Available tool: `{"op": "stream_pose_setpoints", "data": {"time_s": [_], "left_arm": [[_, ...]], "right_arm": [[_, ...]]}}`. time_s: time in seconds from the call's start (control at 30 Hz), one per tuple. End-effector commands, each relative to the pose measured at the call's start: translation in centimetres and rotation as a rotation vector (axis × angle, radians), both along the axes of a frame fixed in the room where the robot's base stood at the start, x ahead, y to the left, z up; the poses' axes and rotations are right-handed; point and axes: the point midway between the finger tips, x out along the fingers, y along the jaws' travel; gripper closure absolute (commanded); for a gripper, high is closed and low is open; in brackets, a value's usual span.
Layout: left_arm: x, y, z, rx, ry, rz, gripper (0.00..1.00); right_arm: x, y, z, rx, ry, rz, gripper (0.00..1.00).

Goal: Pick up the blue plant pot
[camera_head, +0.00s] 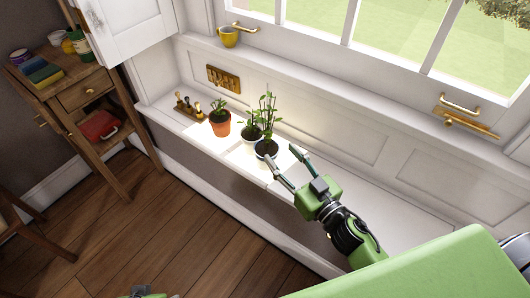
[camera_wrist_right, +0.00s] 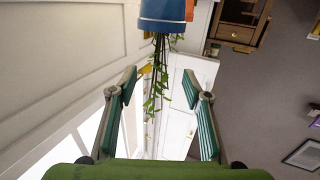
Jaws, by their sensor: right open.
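The blue plant pot (camera_head: 266,150) stands on the white window seat with a tall leafy plant in it. It looks dark in the head view. In the right wrist view the blue pot (camera_wrist_right: 162,12) shows at the top edge, upside down, its plant hanging down the picture. My right gripper (camera_head: 281,154) is open, its fingers pointing at the pot from the front right. In the wrist view the right gripper's fingers (camera_wrist_right: 160,74) are spread wide with nothing held between them. A small part of my left arm's end (camera_head: 141,293) shows at the bottom edge; its fingers are hidden.
A wooden rack of small tools (camera_head: 188,107) is beyond. The seat (camera_head: 365,212) is clear to the right.

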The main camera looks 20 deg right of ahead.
Motion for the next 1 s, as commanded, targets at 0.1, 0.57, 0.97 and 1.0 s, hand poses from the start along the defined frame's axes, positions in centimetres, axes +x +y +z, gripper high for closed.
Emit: {"op": "stream_pose_setpoints", "data": {"time_s": [0.1, 0.57, 0.97, 1.0], "left_arm": [[0.0, 0.0, 0.1, 0.000, 0.000, 0.000, 0.60], [0.1, 0.0, 0.0, 0.000, -0.002, 0.001, 0.60], [-0.1, 0.0, -0.9, 0.002, 0.009, 0.000, 0.60], [-0.1, 0.0, -0.8, 0.001, 0.008, 0.000, 0.60]], "right_arm": [[2.0, 0.5, 0.1, -0.002, -0.003, 0.000, 0.55], [5.8, 1.3, 1.0, -0.004, -0.003, -0.001, 0.55], [8.8, 2.2, 1.1, 0.000, 0.000, -0.002, 0.55], [8.8, 2.2, 1.1, 0.000, 0.000, -0.002, 0.55]]}}
